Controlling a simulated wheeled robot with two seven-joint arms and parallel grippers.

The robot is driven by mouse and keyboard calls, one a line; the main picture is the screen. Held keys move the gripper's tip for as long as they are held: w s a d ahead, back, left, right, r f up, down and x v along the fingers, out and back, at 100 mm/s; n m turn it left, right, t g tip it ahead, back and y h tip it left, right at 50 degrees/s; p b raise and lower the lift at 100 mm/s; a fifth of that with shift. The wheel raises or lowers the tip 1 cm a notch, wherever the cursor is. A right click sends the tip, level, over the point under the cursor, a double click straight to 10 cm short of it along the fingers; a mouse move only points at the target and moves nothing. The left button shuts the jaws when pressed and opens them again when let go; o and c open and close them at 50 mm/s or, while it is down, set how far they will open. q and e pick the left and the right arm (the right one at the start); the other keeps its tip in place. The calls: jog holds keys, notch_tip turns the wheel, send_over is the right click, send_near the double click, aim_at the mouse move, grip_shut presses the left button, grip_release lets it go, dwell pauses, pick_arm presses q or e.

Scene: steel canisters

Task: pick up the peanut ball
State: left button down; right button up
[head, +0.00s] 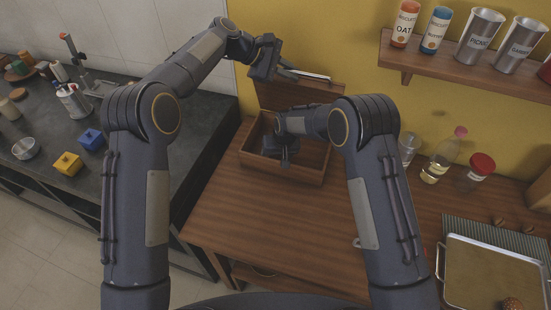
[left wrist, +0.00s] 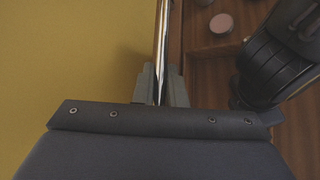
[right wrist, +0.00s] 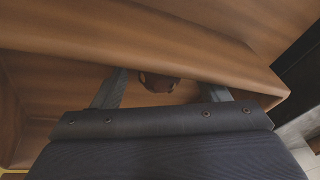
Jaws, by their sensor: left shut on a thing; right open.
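My left gripper (head: 288,73) is shut on the upper edge of the box's raised wooden lid (head: 300,93). In the left wrist view a shiny strip (left wrist: 162,45) runs up from between its fingers. My right gripper (head: 286,160) is open, pointing down into the wooden box (head: 305,174). In the right wrist view a brown rounded thing (right wrist: 158,82) lies between and beyond the fingers, partly hidden by a wooden edge. I cannot tell whether it is the peanut ball. A textured brown ball (head: 512,303) sits on the tray at the lower right.
A metal tray (head: 480,265) and ribbed mat with small brown balls (head: 498,220) lie at right. A bottle (head: 443,155) and a red-lidded jar (head: 481,166) stand by the wall. A shelf (head: 480,70) hangs above. The table's middle is clear.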

jog(key=shift+c, duration=0.3)
jog(key=c, duration=1)
notch_tip(320, 180, up, 10)
jog(key=shift+r, duration=0.1)
pick_arm(q)
jog(key=shift+s, duration=0.1)
